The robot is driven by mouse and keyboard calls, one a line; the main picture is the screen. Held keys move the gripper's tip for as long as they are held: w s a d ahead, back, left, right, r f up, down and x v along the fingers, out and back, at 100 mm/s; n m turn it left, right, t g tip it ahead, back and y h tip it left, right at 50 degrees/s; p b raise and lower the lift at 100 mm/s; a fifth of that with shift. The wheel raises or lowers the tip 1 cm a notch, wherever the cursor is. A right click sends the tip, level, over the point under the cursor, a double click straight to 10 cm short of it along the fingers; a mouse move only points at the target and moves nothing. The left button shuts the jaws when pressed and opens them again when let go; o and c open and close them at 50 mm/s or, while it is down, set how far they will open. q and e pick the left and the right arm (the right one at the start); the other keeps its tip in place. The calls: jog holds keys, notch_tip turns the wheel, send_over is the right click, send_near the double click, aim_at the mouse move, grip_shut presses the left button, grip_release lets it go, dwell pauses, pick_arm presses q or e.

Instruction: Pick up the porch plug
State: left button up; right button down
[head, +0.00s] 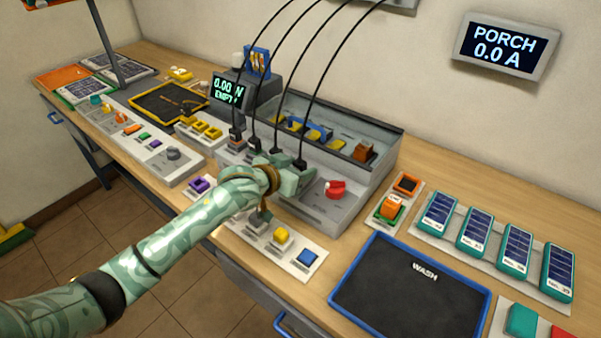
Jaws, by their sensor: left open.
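Several black plugs hang on black cables at the front of the grey bench unit (378,183), in the middle of the head view. The plugs include a left one (235,135), one beside it (254,145) and a right one (300,163). I cannot read a label that tells which is the porch plug. My left gripper (294,175) is open at the right-hand plugs, its pale green fingers close to them. Whether it touches a plug is unclear, and the gripper hides part of the unit's front. My right gripper is out of view.
A wall display (503,47) reads "PORCH 0.0 A". A red knob (335,188) sits right of my gripper. A strip with coloured buttons (306,257) lies below it. A blue-edged "WASH" mat (410,300) and several teal battery packs (474,231) occupy the right side. Cables arch above.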

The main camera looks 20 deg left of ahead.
pick_arm(q)
jog(key=shift+w+d+f, duration=0.2)
jog(key=shift+w+f, duration=0.1)
jog(key=shift+w, duration=0.25)
jog(key=shift+r, duration=0.1)
jog(key=shift+s, duration=0.1)
jog(key=shift+c, duration=0.3)
jog(key=c, duration=1)
jog(key=shift+r, duration=0.1)
